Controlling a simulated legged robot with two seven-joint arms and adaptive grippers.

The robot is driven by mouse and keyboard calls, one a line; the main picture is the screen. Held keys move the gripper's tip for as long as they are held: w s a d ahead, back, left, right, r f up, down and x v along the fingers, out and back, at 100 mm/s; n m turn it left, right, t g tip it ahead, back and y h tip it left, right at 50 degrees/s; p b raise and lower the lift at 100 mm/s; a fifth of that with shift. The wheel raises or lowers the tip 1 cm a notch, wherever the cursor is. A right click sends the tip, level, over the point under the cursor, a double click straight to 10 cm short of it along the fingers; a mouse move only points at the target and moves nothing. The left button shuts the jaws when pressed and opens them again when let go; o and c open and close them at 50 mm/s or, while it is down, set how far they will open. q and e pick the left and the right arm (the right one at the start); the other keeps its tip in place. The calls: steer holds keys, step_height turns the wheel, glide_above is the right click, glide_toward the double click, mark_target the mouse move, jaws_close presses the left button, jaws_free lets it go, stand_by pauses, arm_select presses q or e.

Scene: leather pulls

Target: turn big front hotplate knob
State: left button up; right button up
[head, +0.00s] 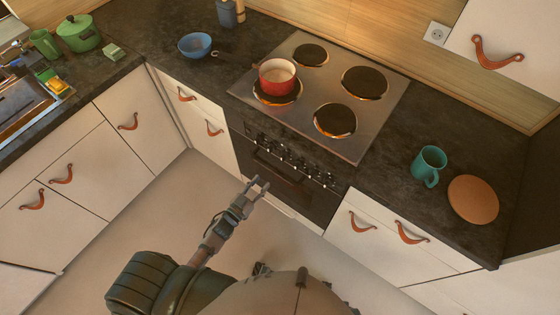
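The stove (312,88) has several dark round hotplates. The front left hotplate (262,97) lies under a red saucepan (278,78), and the front right hotplate (335,120) is bare. A row of small dark knobs (290,155) runs along the top of the oven front. Their markings are too small to read, so I cannot tell which belongs to the big front hotplate. My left gripper (259,182) is open and empty, in front of and below the knob row, seemingly apart from it. My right gripper is not in view.
The oven door handle (280,172) runs below the knobs, close to my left gripper. A teal mug (429,165) and a round wooden board (473,199) are on the right counter. The floor (150,225) before the cabinets is clear.

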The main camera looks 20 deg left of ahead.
arm_select(q)
glide_toward(282, 160)
steer(key=w, duration=0.3)
steer(key=x, duration=0.5)
steer(key=shift+s+d+f+b, duration=0.15)
steer(key=shift+s+d+b, duration=0.05)
steer(key=shift+d+b, duration=0.2)
steer(key=shift+w+d, duration=0.2)
steer(key=shift+w, duration=0.4)
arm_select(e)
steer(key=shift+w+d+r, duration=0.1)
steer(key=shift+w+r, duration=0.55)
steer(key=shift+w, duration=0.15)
arm_select(q)
steer(key=shift+a, duration=0.1)
steer(key=shift+c, duration=0.9)
jaws_close()
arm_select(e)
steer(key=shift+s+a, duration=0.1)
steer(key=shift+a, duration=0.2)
